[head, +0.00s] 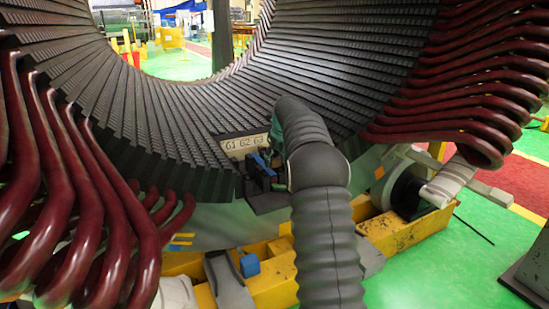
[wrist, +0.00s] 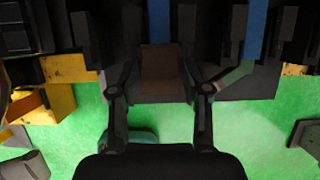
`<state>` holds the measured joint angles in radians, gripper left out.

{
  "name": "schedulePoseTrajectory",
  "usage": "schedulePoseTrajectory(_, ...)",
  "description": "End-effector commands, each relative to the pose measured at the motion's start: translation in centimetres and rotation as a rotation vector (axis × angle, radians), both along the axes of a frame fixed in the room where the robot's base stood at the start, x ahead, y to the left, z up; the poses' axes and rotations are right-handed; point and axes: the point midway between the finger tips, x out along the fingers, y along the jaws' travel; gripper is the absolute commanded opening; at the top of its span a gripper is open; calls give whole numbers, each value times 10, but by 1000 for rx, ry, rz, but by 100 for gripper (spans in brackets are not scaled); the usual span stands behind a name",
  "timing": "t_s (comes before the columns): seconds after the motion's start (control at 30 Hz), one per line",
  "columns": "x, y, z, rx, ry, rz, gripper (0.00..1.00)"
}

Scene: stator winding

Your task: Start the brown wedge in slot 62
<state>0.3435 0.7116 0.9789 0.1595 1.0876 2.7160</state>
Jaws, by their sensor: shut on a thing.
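The brown wedge (wrist: 161,70) shows in the wrist view as a dark brown block between the two fingers of my gripper (wrist: 161,84), which is shut on it. Its far end is in front of the dark stator face, in line with a blue strip (wrist: 158,20). I cannot tell whether it touches the slot mouth. In the head view my gripper (head: 262,172) is at the lower bore edge of the stator (head: 330,75), just below a label plate (head: 246,143) reading 61, 62, 63. The wedge cannot be made out there; my arm hides part of this area.
Dark red coil ends (head: 85,200) bulge at the left, with more coils (head: 460,95) at the right. A yellow support beam (head: 405,230) lies below the stator. Another blue strip (wrist: 254,28) is at the right in the wrist view.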

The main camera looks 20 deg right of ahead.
Motion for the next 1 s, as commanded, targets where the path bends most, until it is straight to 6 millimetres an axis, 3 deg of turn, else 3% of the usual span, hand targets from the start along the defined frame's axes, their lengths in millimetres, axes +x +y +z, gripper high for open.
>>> schedulePoseTrajectory(0.6,0,0,-33,0,1,0,12)
schedulePoseTrajectory(1.0,0,0,-38,0,1,0,12)
